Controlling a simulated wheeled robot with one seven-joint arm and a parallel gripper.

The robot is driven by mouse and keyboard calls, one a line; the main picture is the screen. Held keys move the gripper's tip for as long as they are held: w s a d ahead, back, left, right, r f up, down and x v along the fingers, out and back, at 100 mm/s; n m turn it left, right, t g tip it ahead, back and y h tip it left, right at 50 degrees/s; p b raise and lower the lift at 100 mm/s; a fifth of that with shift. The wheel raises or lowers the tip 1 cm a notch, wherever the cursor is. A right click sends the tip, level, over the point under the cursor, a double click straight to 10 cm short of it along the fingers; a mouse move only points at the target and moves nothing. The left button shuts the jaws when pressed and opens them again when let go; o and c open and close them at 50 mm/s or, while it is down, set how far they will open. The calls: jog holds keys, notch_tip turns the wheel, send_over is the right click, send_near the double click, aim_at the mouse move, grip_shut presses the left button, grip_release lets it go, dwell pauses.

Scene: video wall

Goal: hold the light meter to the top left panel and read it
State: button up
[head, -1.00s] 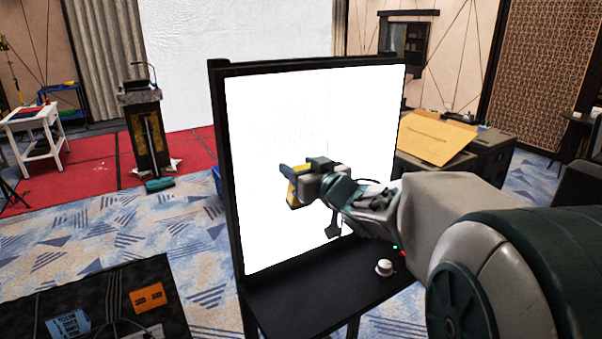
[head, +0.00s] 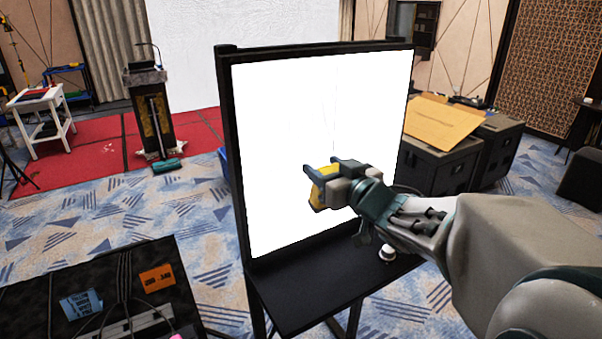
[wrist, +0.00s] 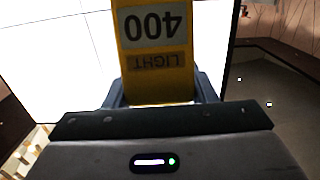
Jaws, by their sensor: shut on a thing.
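My gripper (head: 327,171) is shut on the yellow light meter (head: 319,196). In the wrist view the meter (wrist: 155,85) sits between the fingers, with an upside-down "400" display and a "LIGHT" label; its upper end runs out of the frame. The video wall (head: 290,120) is a bright white screen in a black frame, with faint seam lines. Its top left panel (head: 270,95) is up and to the left of the meter in the head view. The meter overlaps the lower middle of the screen; whether it touches cannot be told.
A black shelf (head: 300,300) with a white knob (head: 387,253) juts out below the screen. A black table (head: 60,275) with cables and coloured cards is at lower left. Dark cases (head: 440,165) stand behind on the right. Patterned carpet is open on the left.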

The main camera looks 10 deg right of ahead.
jog(key=p+v, duration=0.1)
jog(key=v, duration=0.6)
jog(key=shift+w+a+f, duration=0.1)
dwell(0.6)
